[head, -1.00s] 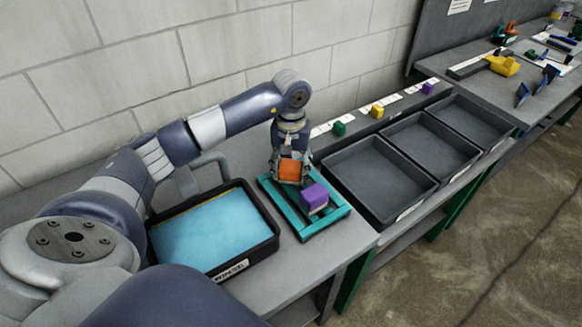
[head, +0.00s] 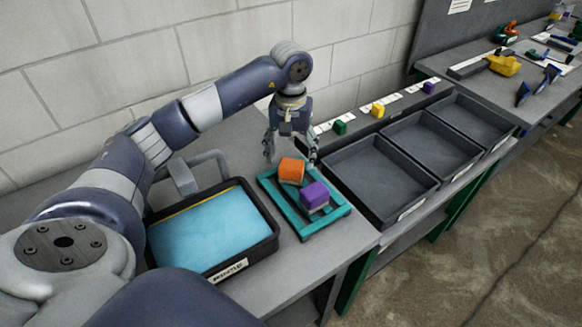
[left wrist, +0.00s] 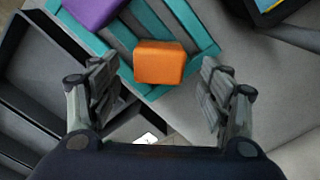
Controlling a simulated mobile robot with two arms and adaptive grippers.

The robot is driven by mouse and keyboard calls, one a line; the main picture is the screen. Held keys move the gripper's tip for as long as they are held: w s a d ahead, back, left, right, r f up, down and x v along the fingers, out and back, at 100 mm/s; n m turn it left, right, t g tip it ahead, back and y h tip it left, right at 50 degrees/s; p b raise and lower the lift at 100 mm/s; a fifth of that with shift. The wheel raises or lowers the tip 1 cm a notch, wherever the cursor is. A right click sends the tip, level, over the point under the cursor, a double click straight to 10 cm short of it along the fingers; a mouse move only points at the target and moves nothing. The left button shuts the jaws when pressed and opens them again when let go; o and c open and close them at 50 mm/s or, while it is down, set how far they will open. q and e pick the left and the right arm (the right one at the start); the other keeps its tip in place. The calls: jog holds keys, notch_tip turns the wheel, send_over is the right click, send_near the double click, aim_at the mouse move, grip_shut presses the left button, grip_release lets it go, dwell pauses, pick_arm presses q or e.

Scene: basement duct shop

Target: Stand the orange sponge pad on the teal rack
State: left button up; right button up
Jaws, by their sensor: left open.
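The orange sponge pad (head: 291,170) stands on the teal rack (head: 290,219), at its back part near the wall. It also shows in the left wrist view (left wrist: 159,62), resting on the rack's slats (left wrist: 196,32). A purple pad (head: 314,196) with a pale lower part stands in front of it on the same rack; in the left wrist view the purple pad (left wrist: 92,10) is cut off by the top edge. My left gripper (head: 291,160) is open and empty above and behind the orange pad, its fingers spread wide and apart from it. My right gripper is not in view.
A black tray (head: 275,243) with blue liquid or a blue sheet sits left of the rack. Several empty dark bins (head: 345,186) stand to the right, with green, yellow and purple blocks on labelled spots behind. A concrete block wall (head: 240,70) rises behind.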

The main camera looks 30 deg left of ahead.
aim_at(291, 164)
pick_arm(q)
notch_tip(291, 164, up, 6)
jog(key=shift+f+b, duration=0.1)
jog(key=shift+b, duration=0.4)
jog(key=shift+r, duration=0.65)
